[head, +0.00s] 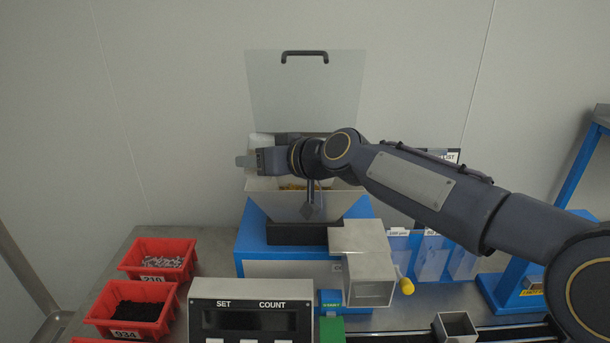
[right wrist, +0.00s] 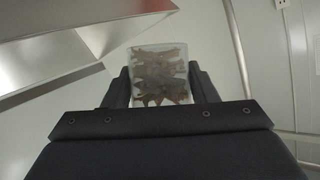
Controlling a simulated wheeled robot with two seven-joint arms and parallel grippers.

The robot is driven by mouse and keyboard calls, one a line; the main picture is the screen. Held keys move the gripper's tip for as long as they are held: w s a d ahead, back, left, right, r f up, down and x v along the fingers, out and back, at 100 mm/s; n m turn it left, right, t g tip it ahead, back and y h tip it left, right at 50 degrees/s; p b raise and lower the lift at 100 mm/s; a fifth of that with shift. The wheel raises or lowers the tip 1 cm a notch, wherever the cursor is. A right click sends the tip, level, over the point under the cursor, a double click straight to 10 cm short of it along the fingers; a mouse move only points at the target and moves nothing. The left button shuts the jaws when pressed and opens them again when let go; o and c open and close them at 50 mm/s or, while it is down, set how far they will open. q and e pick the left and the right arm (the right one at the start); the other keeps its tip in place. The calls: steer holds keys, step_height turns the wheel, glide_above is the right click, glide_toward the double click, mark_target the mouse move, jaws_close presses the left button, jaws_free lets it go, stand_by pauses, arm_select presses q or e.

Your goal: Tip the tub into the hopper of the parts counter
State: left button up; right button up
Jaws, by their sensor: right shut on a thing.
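My right gripper (head: 262,160) reaches in from the right and is over the hopper (head: 268,203) of the blue parts counter (head: 290,268). In the right wrist view, my right gripper (right wrist: 160,90) is shut on a translucent tub (right wrist: 160,52), with brownish parts visible through its wall. In the head view the gripper and arm hide most of the tub, so its tilt is hard to tell. Some yellowish parts (head: 292,187) show inside the hopper. The hopper's pale lid (head: 305,95) stands raised behind it. My left gripper is not in view.
Red bins of parts (head: 160,258) stand at the left of the bench. A SET/COUNT display (head: 250,303) is in front of the counter. A square grey chute (head: 365,255) and a yellow knob (head: 406,286) are at its right, with blue-labelled clear pockets (head: 430,258) beyond.

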steer(key=shift+w+d+m+y+b, duration=0.25)
steer(key=shift+d+m+y+b, duration=0.05)
steer(key=shift+m, duration=0.1)
steer(key=shift+w+d+f+g+b, duration=0.15)
steer(key=shift+f+g+b, duration=0.15)
steer(key=shift+b, duration=0.15)
steer(key=m, duration=0.1)
steer(key=w+d+m+y+b, duration=0.1)
steer(key=shift+d+r+m+y, duration=0.25)
steer(key=shift+m+y, duration=0.05)
steer(key=shift+m, duration=0.1)
steer(key=shift+w+d+r+m+p, duration=0.1)
steer(key=shift+r+m+p, duration=0.3)
steer(key=shift+r, duration=0.2)
steer(key=shift+y, duration=0.3)
steer(key=shift+r+m+y, duration=0.6)
steer(key=shift+r+m, duration=0.1)
steer(key=shift+m, duration=0.7)
steer(key=shift+f+m+y+b, duration=0.35)
steer(key=shift+m+y+b, duration=0.05)
steer(key=shift+m, duration=0.4)
steer(key=shift+w+d+r+m+b, duration=0.35)
steer(key=shift+w+d+m+b, duration=0.2)
steer(key=shift+m, duration=0.25)
stand_by(0.3)
